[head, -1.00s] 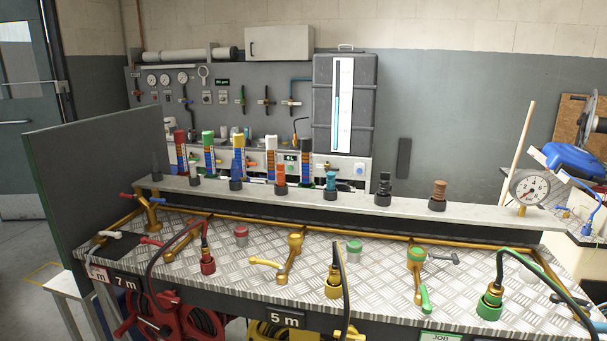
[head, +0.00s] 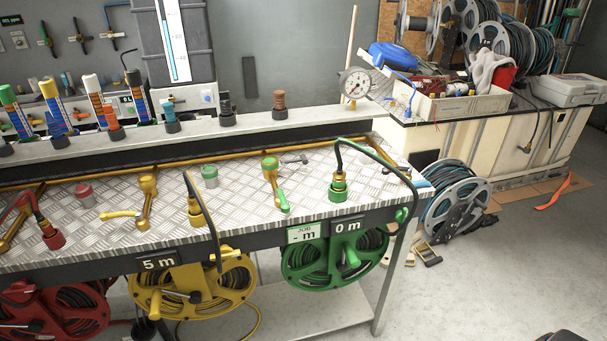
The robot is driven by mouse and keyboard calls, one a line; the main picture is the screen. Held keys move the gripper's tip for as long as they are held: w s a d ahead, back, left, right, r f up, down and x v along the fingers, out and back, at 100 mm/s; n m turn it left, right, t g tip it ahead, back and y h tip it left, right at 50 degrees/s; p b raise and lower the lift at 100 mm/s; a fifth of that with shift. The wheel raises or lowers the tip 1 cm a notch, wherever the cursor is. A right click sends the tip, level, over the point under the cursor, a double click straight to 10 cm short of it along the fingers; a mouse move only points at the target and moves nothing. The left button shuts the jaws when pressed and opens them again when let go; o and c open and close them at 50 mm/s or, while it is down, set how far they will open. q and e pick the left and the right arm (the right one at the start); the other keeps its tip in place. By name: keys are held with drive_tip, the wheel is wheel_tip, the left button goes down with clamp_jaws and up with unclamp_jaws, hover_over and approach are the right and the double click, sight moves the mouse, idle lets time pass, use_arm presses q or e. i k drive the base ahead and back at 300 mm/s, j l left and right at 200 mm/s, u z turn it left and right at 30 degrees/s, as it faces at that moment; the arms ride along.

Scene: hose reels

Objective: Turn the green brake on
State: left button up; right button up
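The green hose reel (head: 312,270) hangs under the front edge of the bench, with black hose wound in it. On the bench above stand a green hose coupling (head: 338,187) with a black hose arching right, and a brass valve with a green lever handle (head: 283,202) angled toward the front.
A yellow reel (head: 215,285) and a red reel (head: 70,318) hang to the left. Signs read "0 m" (head: 347,228) and "5 m" (head: 160,262).

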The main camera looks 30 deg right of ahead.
sight(401, 216)
drive_tip(key=z, duration=0.5)
drive_tip(key=k+l+z, duration=0.1)
drive_tip(key=z, duration=0.35)
drive_tip(key=l+z, duration=0.15)
drive_tip(key=z, duration=0.35)
drive_tip(key=i+l+u, duration=0.1)
drive_tip(key=l, duration=0.8)
drive_tip(key=i+l+u, duration=0.15)
drive_tip(key=l, duration=0.3)
